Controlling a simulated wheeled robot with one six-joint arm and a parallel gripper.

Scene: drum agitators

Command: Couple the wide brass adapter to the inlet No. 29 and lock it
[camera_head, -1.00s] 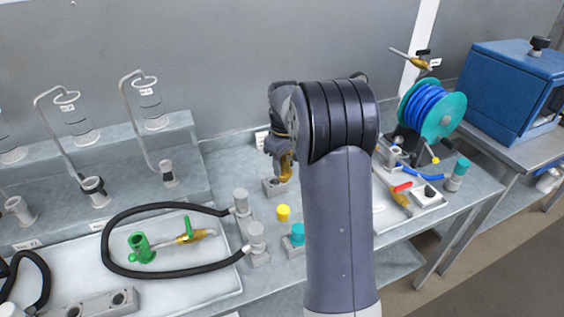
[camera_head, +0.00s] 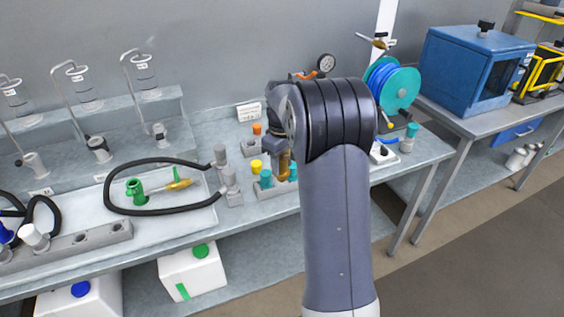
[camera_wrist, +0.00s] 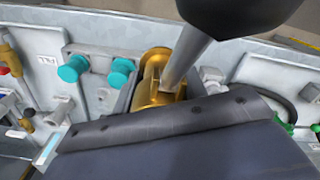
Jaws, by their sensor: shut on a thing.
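My gripper (camera_head: 284,152) is shut on the brass adapter (camera_head: 284,168) and holds it upright over the bench's front part. The adapter is a gold-coloured, roughly cylindrical piece, seen between two teal caps (camera_head: 266,178). In the wrist view the adapter (camera_wrist: 150,82) appears close beside a grey block bearing teal caps (camera_wrist: 122,72). A grey bar and my dark gripper body cover part of it. I cannot tell whether its lower end touches anything. No number 29 is readable, so I cannot tell which fitting is that inlet.
A yellow cap (camera_head: 256,165) and an orange cap (camera_head: 257,129) stand close by on the left. A black hose (camera_head: 112,190) loops around a green fitting (camera_head: 136,190) on a white tray. A blue hose reel (camera_head: 393,84) stands right, with a blue cabinet (camera_head: 468,68) beyond.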

